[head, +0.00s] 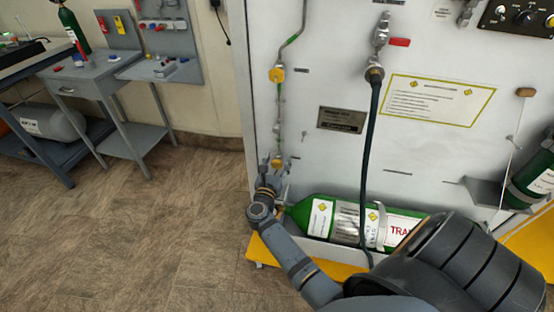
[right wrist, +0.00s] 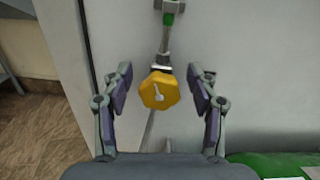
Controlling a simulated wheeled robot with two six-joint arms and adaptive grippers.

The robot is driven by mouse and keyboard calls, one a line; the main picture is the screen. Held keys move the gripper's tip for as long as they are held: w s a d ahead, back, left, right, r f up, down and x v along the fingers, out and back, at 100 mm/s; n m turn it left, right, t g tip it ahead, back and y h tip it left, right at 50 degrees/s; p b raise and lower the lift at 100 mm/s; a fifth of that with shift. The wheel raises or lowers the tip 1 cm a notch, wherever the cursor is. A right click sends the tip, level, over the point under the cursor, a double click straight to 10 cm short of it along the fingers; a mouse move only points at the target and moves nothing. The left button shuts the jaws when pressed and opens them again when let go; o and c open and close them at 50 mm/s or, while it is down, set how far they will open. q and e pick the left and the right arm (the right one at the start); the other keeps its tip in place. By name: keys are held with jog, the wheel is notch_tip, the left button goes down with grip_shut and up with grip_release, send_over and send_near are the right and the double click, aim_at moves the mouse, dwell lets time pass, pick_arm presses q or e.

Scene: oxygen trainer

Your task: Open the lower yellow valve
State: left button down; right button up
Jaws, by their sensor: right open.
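The lower yellow valve (right wrist: 160,91) is a lobed yellow knob at the end of a thin metal pipe. In the right wrist view it sits between the two fingers of my right gripper (right wrist: 160,88), with a visible gap on each side. In the head view my right gripper (head: 271,174) is at the lower end of the pipe and partly hides the lower valve (head: 277,162). The fingers are open and hold nothing. Another yellow valve (head: 277,74) is higher on the same pipe. My left gripper is not in view.
A green cylinder (head: 320,215) lies right of my gripper on a yellow-edged base (head: 262,250). A dark hose (head: 370,140) hangs down the white panel (head: 330,75). A grey side table (head: 95,75) stands at the left; the floor between is clear.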

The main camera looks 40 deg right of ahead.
aim_at(278, 136)
notch_tip(278, 136, up, 10)
jog(key=shift+f, duration=0.1)
dwell(0.4)
